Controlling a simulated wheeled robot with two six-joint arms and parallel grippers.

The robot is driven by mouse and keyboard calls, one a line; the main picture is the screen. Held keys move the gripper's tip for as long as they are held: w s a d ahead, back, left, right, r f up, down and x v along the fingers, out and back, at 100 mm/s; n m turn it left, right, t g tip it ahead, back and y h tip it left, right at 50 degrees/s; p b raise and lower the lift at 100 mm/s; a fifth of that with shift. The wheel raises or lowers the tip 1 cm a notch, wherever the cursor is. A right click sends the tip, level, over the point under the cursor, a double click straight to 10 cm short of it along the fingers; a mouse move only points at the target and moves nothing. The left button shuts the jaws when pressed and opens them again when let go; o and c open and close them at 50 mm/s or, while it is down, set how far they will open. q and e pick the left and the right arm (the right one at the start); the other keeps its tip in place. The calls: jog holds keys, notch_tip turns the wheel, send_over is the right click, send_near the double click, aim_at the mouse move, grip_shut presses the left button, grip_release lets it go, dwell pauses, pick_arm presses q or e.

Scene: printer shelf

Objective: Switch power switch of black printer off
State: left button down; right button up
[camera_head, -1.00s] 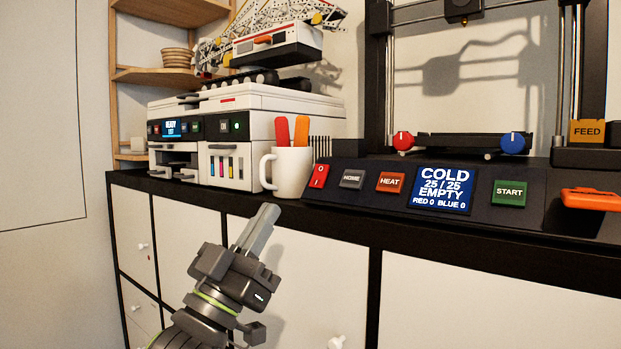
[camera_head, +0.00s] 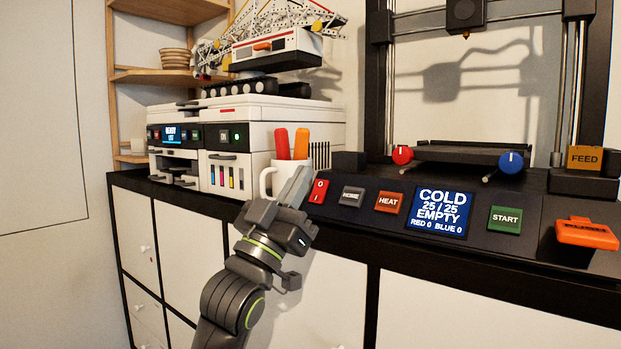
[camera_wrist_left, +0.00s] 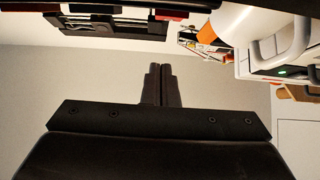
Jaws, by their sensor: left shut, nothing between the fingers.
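The black printer (camera_head: 378,100) has an open frame and a sloped front panel on the black shelf top. Its red power switch (camera_head: 319,191), marked O and I, is at the panel's left end. My left gripper (camera_head: 302,173) is shut and empty, its fingers in front of the white mug, just left of the switch. I cannot tell whether they touch the switch. The shut fingers also show in the left wrist view (camera_wrist_left: 162,74), with part of the dark panel (camera_wrist_left: 110,23) above them. My right gripper is not in view.
The white mug (camera_head: 267,181) with red and orange handles stands close behind my left gripper. A white printer (camera_head: 270,125) stands behind it. The panel also has HOME (camera_head: 352,196), HEAT (camera_head: 389,202) and START (camera_head: 505,219) buttons, a blue display (camera_head: 440,211) and an orange PUSH part (camera_head: 587,233).

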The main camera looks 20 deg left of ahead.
aim_at(311, 195)
pick_arm(q)
jog(key=shift+w+d+f+p, duration=0.15)
jog(key=shift+w+d+f, duration=0.1)
jog(key=shift+w+f, duration=0.45)
jog(key=shift+w+d+f+p, duration=0.2)
jog(key=shift+w+f, duration=0.3)
jog(key=shift+w, duration=0.25)
